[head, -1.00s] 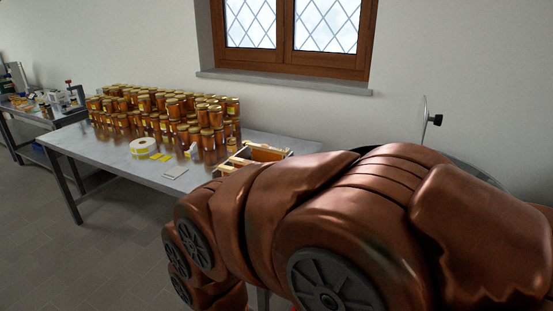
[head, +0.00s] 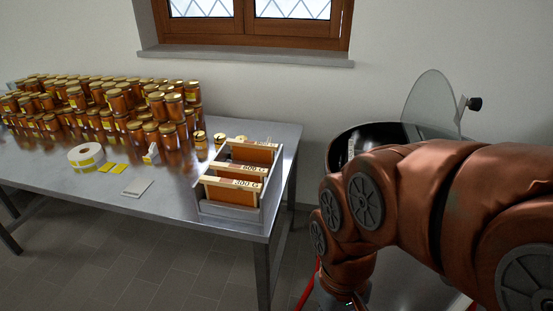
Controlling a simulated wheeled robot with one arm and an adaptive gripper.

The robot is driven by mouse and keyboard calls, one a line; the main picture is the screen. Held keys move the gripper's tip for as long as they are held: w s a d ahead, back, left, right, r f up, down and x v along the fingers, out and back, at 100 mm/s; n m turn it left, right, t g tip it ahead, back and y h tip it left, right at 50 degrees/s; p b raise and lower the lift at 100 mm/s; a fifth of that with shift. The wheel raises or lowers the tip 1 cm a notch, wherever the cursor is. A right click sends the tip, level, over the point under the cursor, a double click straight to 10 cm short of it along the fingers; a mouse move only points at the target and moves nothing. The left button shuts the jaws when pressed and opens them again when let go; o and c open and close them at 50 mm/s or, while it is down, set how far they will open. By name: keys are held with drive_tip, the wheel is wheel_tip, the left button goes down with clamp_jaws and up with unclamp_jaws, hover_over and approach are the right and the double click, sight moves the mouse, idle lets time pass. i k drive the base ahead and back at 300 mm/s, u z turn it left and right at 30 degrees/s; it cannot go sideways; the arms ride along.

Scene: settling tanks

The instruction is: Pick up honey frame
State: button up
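Several honey frames stand upright in a grey open box (head: 244,214) at the right end of the metal table. The nearest honey frame (head: 232,193) has a pale wooden top bar marked "300 G" and an amber face. Another honey frame (head: 240,169) stands behind it, and a third (head: 253,153) is farther back. My copper-coloured arm fills the right side, apart from the box and to its right. My gripper is not visible; the arm's lower end runs toward the bottom edge.
The metal table (head: 190,213) carries many honey jars (head: 122,104), a label roll (head: 87,156), yellow labels (head: 112,168) and a pale pad (head: 137,188). A dark round tank (head: 345,146) with a raised clear lid (head: 430,102) stands right of the table. Floor shows in front.

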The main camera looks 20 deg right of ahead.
sight(248, 151)
drive_tip(key=z, duration=0.5)
drive_tip(key=k, duration=1.05)
drive_tip(key=u, duration=0.65)
drive_tip(key=i, duration=1.6)
drive_tip(key=z, duration=0.65)
